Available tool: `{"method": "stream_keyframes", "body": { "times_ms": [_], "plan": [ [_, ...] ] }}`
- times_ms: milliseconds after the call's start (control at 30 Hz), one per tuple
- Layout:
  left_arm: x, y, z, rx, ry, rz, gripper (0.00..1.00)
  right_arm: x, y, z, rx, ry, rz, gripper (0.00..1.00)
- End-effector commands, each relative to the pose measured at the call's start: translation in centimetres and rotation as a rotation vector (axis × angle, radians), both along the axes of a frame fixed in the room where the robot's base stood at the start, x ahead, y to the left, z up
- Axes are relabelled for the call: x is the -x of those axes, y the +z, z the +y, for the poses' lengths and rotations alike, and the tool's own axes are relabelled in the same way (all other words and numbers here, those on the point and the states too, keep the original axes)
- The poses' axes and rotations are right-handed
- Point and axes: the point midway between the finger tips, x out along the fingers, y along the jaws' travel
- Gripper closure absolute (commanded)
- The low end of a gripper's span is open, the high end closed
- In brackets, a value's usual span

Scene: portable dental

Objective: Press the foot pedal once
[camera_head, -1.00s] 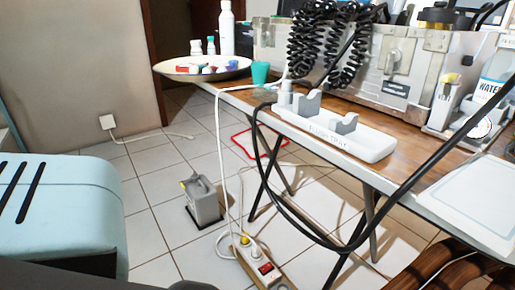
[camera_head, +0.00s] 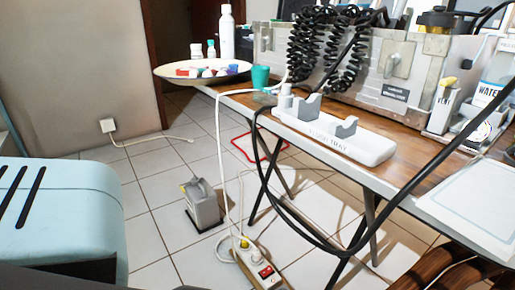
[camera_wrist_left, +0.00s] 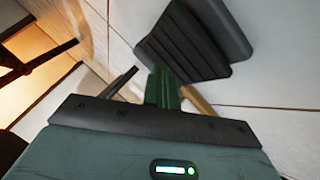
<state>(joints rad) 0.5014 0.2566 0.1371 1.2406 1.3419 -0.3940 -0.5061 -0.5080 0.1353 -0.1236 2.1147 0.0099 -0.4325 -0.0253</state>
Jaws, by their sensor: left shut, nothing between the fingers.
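In the left wrist view a dark foot pedal (camera_wrist_left: 185,42) with a ridged top lies on the pale tiled floor. My left gripper (camera_wrist_left: 160,74) is shut and empty, its green fingers close to the pedal's near edge. I cannot tell whether the fingertips touch it. I cannot make out the pedal or my left gripper in the head view. My right gripper is in neither view.
In the head view a grey box with a handle (camera_head: 203,205) stands on the floor. A power strip (camera_head: 258,262) and a white cable lie nearby. A folding table (camera_head: 395,160) with dark legs and hanging black cables is at the right. Open tiles lie at the left.

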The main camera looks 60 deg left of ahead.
Motion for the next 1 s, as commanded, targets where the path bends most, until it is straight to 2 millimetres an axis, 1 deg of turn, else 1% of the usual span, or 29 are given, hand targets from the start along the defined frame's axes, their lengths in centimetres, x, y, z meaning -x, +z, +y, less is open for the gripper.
{"method": "stream_keyframes", "body": {
  "times_ms": [133, 433, 700, 1000],
  "plan": [
    [0.0, 0.0, 0.0, 0.000, 0.000, 0.000, 1.00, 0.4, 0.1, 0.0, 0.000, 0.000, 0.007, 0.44],
    [0.0, 0.0, 0.0, 0.000, 0.000, 0.000, 1.00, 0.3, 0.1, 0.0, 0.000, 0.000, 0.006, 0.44],
    [0.0, -0.8, 0.0, 0.001, 0.001, 0.000, 1.00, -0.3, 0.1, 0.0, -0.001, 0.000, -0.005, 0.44],
    [0.0, -0.9, 0.0, 0.000, 0.000, 0.000, 1.00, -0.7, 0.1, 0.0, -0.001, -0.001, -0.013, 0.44]
  ]
}}
